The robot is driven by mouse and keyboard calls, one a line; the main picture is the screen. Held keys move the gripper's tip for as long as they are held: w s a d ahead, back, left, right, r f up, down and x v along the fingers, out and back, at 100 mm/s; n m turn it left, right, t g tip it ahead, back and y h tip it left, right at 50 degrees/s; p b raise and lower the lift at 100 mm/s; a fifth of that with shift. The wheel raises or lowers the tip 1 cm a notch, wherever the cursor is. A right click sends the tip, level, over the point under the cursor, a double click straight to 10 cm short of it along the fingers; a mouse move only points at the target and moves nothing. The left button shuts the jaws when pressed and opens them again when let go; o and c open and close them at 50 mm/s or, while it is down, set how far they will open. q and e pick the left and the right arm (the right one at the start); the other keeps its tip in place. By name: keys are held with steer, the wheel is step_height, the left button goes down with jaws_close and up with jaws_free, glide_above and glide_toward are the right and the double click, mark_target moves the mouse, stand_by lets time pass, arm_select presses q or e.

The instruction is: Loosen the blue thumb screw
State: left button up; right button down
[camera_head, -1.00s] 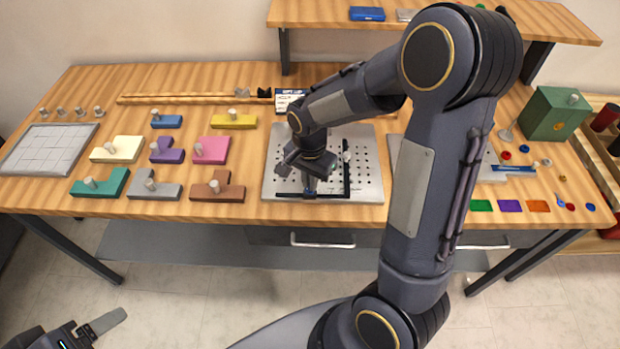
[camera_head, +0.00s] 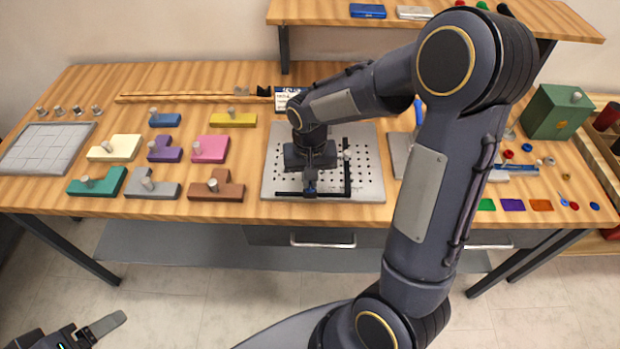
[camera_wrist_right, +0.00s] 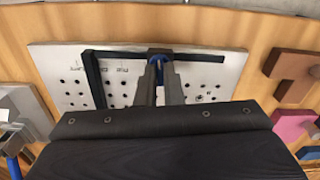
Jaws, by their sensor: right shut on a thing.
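The blue thumb screw (camera_wrist_right: 157,61) shows in the right wrist view at the black bar of the perforated metal plate (camera_head: 370,180), mostly covered by my fingers. My right gripper (camera_wrist_right: 158,68) points down at it and is shut on it. In the head view my right gripper (camera_head: 310,186) is over the front part of the plate, and the screw is hidden there. The black L-shaped fence (camera_head: 347,175) lies on the plate. My left gripper (camera_head: 106,324) is low at the left, off the table; its opening cannot be made out.
Coloured blocks with pegs (camera_head: 210,149) stand left of the plate. A white grid board (camera_head: 45,148) lies at the far left. A green box (camera_head: 556,112) and small coloured parts are at the right. A raised shelf (camera_head: 330,12) stands behind.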

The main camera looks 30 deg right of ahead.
steer(key=n, duration=0.4)
steer(key=shift+n, duration=0.3)
steer(key=n, duration=0.3)
steer(key=shift+n+b, duration=0.35)
steer(key=shift+n, duration=0.05)
steer(key=n, duration=0.4)
steer(key=shift+n, duration=2)
steer(key=c, duration=1.6)
jaws_free()
steer(key=shift+o, duration=0.2)
